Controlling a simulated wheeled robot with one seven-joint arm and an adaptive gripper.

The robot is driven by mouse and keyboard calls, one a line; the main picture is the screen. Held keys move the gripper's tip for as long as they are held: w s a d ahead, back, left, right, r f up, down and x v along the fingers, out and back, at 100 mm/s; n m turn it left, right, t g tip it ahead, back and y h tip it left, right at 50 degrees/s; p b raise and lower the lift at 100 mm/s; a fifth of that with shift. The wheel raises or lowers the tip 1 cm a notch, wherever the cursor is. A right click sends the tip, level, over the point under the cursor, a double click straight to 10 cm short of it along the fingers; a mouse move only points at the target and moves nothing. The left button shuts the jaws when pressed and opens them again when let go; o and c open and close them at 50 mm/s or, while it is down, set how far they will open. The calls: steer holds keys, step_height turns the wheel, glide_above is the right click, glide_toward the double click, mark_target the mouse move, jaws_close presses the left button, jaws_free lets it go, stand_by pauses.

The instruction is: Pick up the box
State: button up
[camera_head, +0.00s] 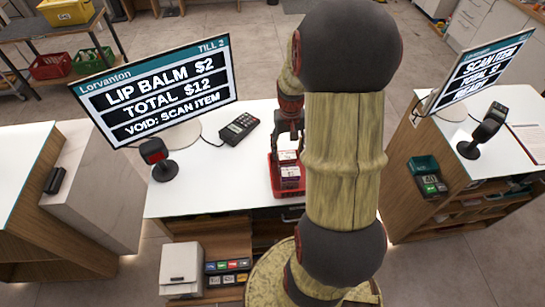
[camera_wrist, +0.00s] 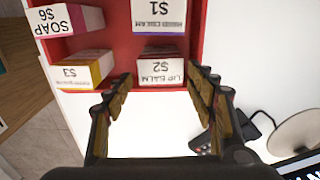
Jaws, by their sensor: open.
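A red tray (camera_head: 275,184) on the white counter holds several small boxes (camera_head: 290,171); my arm hides part of it. In the wrist view the red tray (camera_wrist: 116,42) holds a lip balm box (camera_wrist: 160,68) marked $2, a hand cream box (camera_wrist: 158,14) marked $1, a soap box (camera_wrist: 62,20) marked $6 and a yellow-sided box (camera_wrist: 82,70) marked $3. My gripper (camera_wrist: 159,78) is open and empty. The lip balm box shows between its fingertips, nearest of the boxes to them; contact cannot be told. My gripper (camera_head: 289,138) hangs above the tray in the head view.
A till screen (camera_head: 155,85) reads "LIP BALM $2, TOTAL $12, VOID: SCAN ITEM". A scanner (camera_head: 157,158) and card terminal (camera_head: 239,128) stand left of the tray. A second till screen (camera_head: 482,70) stands at right.

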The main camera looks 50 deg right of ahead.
mark_target(286, 163)
steer(key=shift+w+f, duration=0.1)
steer(key=shift+f, duration=0.15)
steer(key=f, duration=0.7)
steer(key=shift+s+a+f+b, duration=0.2)
steer(key=shift+f+b, duration=0.05)
steer(key=shift+b, duration=0.15)
steer(key=shift+c, duration=1.1)
steer(key=c, duration=0.8)
steer(key=shift+o, duration=0.2)
